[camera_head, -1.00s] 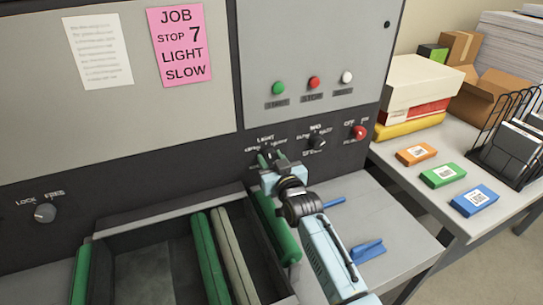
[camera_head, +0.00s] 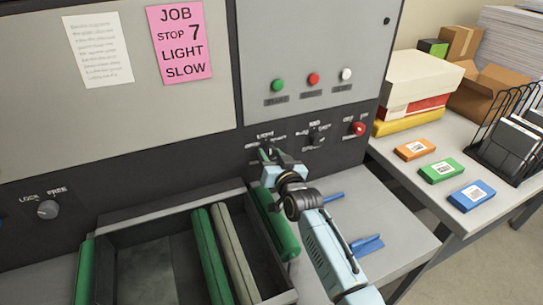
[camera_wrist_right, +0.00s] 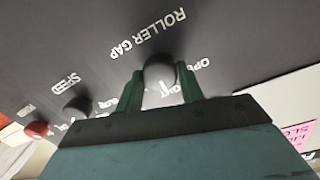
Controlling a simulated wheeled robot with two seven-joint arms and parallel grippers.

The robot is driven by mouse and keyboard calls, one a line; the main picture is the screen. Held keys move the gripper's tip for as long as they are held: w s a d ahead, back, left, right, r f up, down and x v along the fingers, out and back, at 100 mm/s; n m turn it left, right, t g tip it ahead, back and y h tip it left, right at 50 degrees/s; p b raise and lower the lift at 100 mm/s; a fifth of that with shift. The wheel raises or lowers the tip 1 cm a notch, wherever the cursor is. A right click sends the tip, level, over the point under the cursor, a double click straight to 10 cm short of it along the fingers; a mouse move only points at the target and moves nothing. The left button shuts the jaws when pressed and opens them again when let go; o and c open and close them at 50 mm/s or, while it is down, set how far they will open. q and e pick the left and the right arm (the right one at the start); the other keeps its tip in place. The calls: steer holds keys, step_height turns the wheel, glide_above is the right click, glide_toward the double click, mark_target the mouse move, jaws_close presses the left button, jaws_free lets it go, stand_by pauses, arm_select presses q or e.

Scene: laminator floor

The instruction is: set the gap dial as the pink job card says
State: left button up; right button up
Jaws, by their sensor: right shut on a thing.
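The pink job card (camera_head: 181,44) on the upper panel reads JOB, STOP 7, LIGHT, SLOW. My right gripper (camera_head: 268,154) is at the dark control strip, its fingers on the gap dial. In the right wrist view, the gripper (camera_wrist_right: 159,72) has a green finger on each side of the round dark dial knob (camera_wrist_right: 160,67), under the label ROLLER GAP. Its scale is partly hidden by the fingers; letters such as OPE show to the right. My left gripper is out of view.
A speed knob (camera_head: 317,135) and a red off knob (camera_head: 359,129) sit right of the dial. Green, red and white buttons (camera_head: 314,79) are above. A LOCK/FREE knob (camera_head: 47,209) is far left.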

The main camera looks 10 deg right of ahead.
steer(key=o, duration=1)
steer(key=s+d, duration=0.2)
steer(key=s, duration=1.1)
steer(key=shift+r, duration=0.3)
steer(key=shift+s+d, duration=0.1)
steer(key=shift+d, duration=0.05)
